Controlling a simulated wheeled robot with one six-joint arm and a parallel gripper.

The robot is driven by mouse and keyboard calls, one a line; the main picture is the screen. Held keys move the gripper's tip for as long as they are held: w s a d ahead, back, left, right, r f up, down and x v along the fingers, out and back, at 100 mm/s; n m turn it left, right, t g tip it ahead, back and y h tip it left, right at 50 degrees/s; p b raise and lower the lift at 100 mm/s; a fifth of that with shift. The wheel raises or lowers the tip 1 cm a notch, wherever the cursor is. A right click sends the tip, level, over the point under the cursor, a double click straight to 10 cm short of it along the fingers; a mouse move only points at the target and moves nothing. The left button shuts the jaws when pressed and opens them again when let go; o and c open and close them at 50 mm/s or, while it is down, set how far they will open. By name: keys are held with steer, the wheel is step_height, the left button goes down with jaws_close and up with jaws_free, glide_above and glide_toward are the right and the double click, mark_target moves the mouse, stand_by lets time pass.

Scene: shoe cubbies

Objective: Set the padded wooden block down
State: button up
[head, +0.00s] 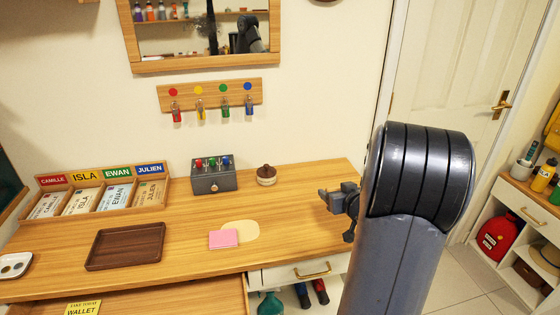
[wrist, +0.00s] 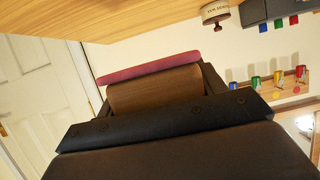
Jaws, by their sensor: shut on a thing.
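The padded wooden block (wrist: 155,91) is between the jaws of my gripper (wrist: 153,85) in the wrist view. Its body is brown wood, with a magenta pad (wrist: 150,67) along one face. My gripper is shut on it. In the head view my gripper (head: 338,200) is at the right end of the wooden desk top (head: 290,215), partly behind my arm. The block cannot be made out there. I cannot tell how high the block is above the desk.
A pink square (head: 224,238) lies partly over a cream oval (head: 241,229) on the desk. A brown tray (head: 126,246), a name-card rack (head: 100,192), a grey box with coloured knobs (head: 213,178) and a round wooden-topped pot (head: 266,175) stand around it. The desk's right part looks clear.

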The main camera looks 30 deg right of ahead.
steer(key=w+a+y+p, duration=0.1)
steer(key=a, duration=0.7)
steer(key=w+a+f+n+y+p, duration=0.1)
steer(key=a, duration=0.7)
steer(key=w+a+f+n+p, duration=0.1)
steer(key=a, duration=0.7)
steer(key=shift+w+f+y+p, duration=0.1)
steer(key=shift+f+y+p, duration=0.2)
steer(key=shift+y, duration=0.1)
steer(key=p, duration=0.1)
glide_above(238, 251)
steer(key=s, duration=0.2)
steer(key=shift+w+d+f, duration=0.1)
steer(key=shift+d+f, duration=0.05)
steer(key=shift+f, duration=0.7)
steer(key=shift+a+f, duration=0.2)
steer(key=shift+f, duration=0.1)
steer(key=f, duration=0.1)
steer(key=w+f, duration=0.1)
steer(key=f, duration=0.1)
steer(key=shift+w+f, duration=0.2)
steer(key=shift+w, duration=0.15)
steer(key=shift+s+r, duration=0.35)
steer(key=shift+r, duration=0.35)
steer(key=shift+s+r, duration=0.35)
steer(key=shift+r, duration=0.35)
steer(key=shift+s+r, duration=0.35)
steer(key=shift+r, duration=0.35)
steer(key=shift+w+d, duration=0.1)
steer(key=shift+d, duration=0.05)
